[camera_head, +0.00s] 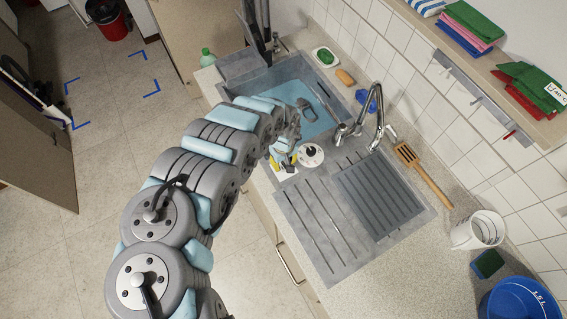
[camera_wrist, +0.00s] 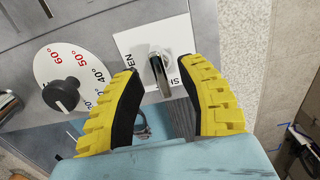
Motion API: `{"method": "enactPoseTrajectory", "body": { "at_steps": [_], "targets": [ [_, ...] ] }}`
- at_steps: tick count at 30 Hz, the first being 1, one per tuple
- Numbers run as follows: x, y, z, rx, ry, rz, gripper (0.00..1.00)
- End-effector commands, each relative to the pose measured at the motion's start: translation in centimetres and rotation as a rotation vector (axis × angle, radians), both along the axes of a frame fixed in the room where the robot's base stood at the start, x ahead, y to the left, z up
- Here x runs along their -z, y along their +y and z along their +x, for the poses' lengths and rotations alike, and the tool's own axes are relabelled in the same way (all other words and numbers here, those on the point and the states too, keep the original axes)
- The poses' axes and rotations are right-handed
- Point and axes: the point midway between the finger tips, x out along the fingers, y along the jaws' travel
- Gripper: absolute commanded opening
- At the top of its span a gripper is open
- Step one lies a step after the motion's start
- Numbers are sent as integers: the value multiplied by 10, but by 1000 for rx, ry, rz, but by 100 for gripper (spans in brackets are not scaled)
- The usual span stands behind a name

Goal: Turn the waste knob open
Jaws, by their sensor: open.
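The waste knob (camera_wrist: 158,66) is a small metal lever on a white square plate (camera_wrist: 136,40), between my two fingertips in the wrist view. Its lever points toward the lower edge of that picture. Parts of printed words, "EN" on the left and "SH" on the right, show on the plate. My gripper (camera_wrist: 160,70) is open, with one yellow, black-padded finger on either side of the knob. Contact with it cannot be told. In the head view my gripper (camera_head: 283,160) is over the sink's near edge; the knob is too small to make out there.
A black temperature knob (camera_wrist: 62,94) on a white numbered dial sits just left of my fingers. The sink basin (camera_head: 294,105) holds blue water and a dark object. The tap (camera_head: 370,115) and ribbed drainer (camera_head: 385,205) lie to the right.

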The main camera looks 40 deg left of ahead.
Motion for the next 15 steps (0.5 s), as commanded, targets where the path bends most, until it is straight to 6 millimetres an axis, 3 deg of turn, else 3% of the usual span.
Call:
{"method": "enactPoseTrajectory", "body": {
  "at_steps": [15],
  "targets": [
    [7,0,-1,-1,2,0,37]
  ]
}}
